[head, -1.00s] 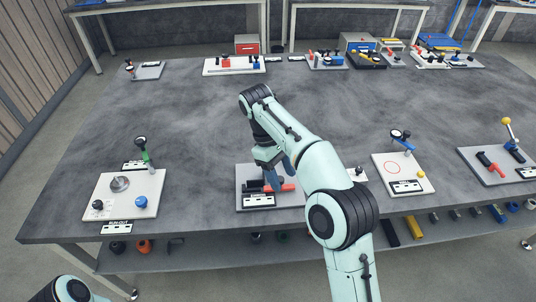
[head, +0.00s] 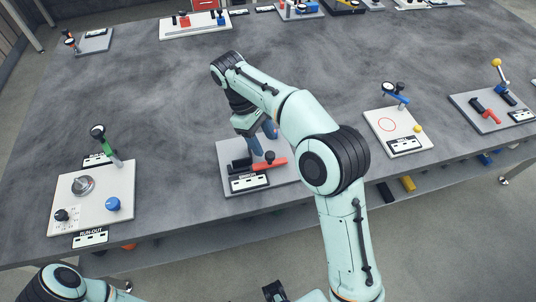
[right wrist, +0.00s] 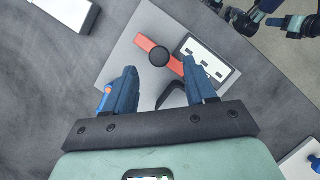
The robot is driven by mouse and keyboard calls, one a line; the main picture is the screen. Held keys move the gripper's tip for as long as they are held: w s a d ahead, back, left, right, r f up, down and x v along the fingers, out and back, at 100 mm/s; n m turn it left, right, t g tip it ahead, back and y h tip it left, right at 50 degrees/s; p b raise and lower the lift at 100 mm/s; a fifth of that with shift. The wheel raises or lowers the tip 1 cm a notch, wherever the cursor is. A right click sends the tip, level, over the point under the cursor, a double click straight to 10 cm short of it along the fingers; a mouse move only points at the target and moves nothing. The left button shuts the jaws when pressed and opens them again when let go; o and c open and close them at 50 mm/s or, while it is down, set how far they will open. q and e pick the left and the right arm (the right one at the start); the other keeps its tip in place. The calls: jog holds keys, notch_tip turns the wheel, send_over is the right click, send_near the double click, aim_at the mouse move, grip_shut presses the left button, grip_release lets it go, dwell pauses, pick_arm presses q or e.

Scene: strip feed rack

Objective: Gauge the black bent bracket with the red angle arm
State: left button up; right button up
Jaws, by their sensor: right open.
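The black bent bracket (right wrist: 172,94) shows in the right wrist view as a dark V shape beside the red angle arm. In the head view, black parts (head: 240,164) lie at the left of the red arm. The red angle arm (head: 270,164) with its round black knob lies across a grey plate (head: 230,150); it also shows in the right wrist view (right wrist: 184,69). My right gripper (head: 263,134) is open above the plate. In the right wrist view its fingers (right wrist: 160,80) are apart, with the bracket partly between and below them. Contact cannot be told. My left gripper is out of view.
A white run-out plate (head: 122,185) with a dial gauge stands to the left. A white plate with a red circle (head: 375,135) and a grey plate with a red arm (head: 465,115) stand to the right. The table's middle (head: 150,90) is clear.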

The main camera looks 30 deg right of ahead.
aim_at(269, 154)
jog(key=shift+b+x, duration=0.55)
jog(key=shift+x, duration=1.8)
jog(key=shift+w, duration=0.1)
grip_shut()
